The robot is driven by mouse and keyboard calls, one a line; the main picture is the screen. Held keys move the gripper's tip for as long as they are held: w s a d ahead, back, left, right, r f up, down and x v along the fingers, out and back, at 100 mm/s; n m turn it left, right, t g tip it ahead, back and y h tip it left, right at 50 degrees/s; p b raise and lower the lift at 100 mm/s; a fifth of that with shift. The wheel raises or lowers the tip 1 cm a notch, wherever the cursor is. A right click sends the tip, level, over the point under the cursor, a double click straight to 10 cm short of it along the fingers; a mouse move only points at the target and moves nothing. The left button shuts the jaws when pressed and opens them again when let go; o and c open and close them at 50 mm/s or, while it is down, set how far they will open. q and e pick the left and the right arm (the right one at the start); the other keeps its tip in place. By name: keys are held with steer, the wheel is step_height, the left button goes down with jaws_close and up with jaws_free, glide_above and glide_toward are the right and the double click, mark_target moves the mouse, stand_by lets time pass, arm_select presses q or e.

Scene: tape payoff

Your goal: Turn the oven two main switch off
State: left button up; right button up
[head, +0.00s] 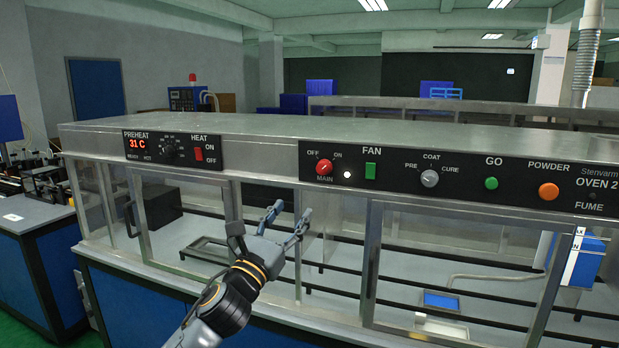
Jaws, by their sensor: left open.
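The oven two main switch (324,167) is a red rotary knob at the left end of the black control panel marked OVEN 2 (462,192). OFF is printed at its upper left, ON at its upper right and MAIN below it. A white lamp (347,175) beside it is lit. I cannot tell for sure which way the knob points. My left gripper (287,218) is open and empty in front of the oven's glass front, below and left of the knob and apart from it. My right gripper is not in view.
The panel also carries a green FAN switch (370,171), a grey knob (429,178), a green GO button (491,183) and an orange POWDER button (548,191). A PREHEAT panel (150,147) with a red HEAT switch (198,153) is at left.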

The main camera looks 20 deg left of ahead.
mark_target(321, 170)
arm_select(q)
steer(key=shift+h, duration=0.3)
steer(key=p+x, duration=0.1)
steer(key=x, duration=0.3)
steer(key=p+x, duration=0.2)
steer(key=x, duration=0.2)
steer(key=r+p+x, duration=0.1)
steer(key=x, duration=0.3)
steer(key=shift+w+d+r, duration=0.1)
steer(key=shift+w+d, duration=0.05)
steer(key=shift+w, duration=0.05)
steer(key=shift+w+d+r+p, duration=0.15)
steer(key=shift+w+p, duration=0.15)
steer(key=shift+w, duration=0.35)
steer(key=shift+c, duration=1.3)
jaws_close()
